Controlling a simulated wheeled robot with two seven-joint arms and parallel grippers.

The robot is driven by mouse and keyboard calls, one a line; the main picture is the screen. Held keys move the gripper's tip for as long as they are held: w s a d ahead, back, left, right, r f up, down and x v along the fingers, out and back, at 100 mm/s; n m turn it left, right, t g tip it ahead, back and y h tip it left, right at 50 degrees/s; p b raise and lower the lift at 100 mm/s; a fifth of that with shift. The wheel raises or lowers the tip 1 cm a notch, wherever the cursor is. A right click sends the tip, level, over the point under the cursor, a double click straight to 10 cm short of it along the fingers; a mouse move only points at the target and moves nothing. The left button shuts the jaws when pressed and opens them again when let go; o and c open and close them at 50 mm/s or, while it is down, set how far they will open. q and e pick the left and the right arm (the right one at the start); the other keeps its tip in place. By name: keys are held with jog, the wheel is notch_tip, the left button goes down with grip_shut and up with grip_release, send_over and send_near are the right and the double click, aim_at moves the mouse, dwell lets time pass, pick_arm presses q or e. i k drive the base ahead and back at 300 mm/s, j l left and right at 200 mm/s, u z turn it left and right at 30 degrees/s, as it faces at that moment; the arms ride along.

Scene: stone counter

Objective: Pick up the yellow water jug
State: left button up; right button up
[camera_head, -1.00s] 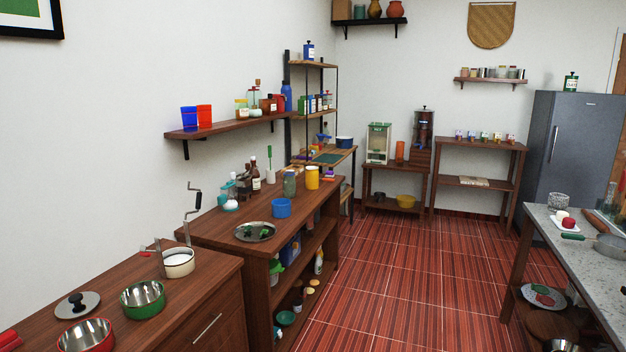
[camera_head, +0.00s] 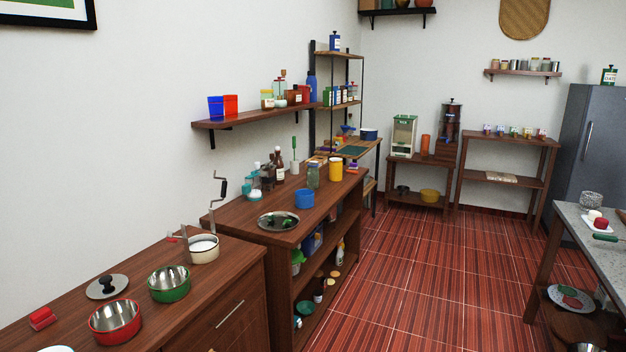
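A yellow cylindrical container with a pale top, which looks like the yellow water jug (camera_head: 335,170), stands upright near the far end of the middle wooden counter (camera_head: 245,222). A greenish glass jar (camera_head: 313,177) stands just left of it, and a blue pot (camera_head: 304,198) is nearer. Nothing covers the jug's front. Neither of my grippers shows in the view.
A nearer wooden cabinet holds a green bowl (camera_head: 169,284), a red bowl (camera_head: 115,321) and a white pot (camera_head: 204,248). A stone counter (camera_head: 585,228) stands at right. The red tiled floor (camera_head: 420,270) between is clear.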

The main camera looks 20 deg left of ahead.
aim_at(335, 164)
jog(key=i+z, duration=0.2)
jog(key=i, duration=2.75)
jog(key=i+l+u, duration=0.15)
jog(key=i+u, duration=0.25)
jog(key=i, duration=0.25)
jog(key=i+l+u, duration=0.45)
jog(key=i, duration=0.2)
jog(key=i+l+u, duration=0.4)
jog(key=i+l, duration=0.15)
